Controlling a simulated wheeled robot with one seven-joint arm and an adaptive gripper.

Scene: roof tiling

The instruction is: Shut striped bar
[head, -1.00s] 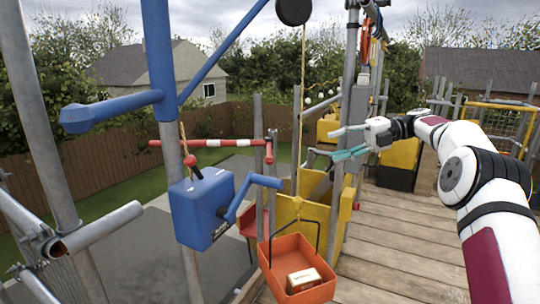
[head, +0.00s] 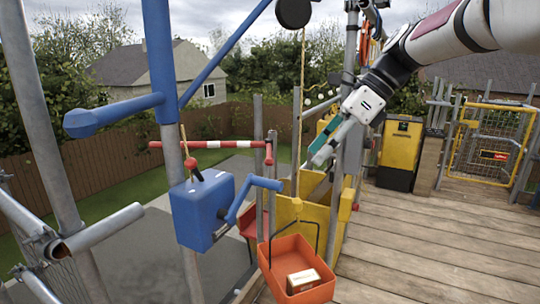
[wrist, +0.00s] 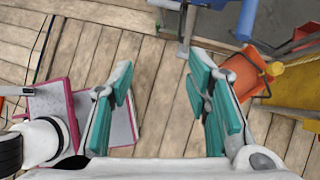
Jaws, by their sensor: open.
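The striped bar (head: 205,144) is red and white and runs level, left to right, beyond the blue post in the head view. Its right end meets a red fitting (head: 268,152) on a grey post. My gripper (head: 322,154) is to the right of that fitting, apart from the bar, with its teal fingers pointing down and left. In the wrist view my gripper (wrist: 160,105) is open, with nothing between its fingers. The striped bar cannot be made out in the wrist view.
A blue winch box (head: 203,208) with a crank is on the blue post. An orange bucket (head: 296,262) holding a small box hangs on a rope, and also shows in the wrist view (wrist: 247,75). A yellow chute (head: 306,215) stands behind.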

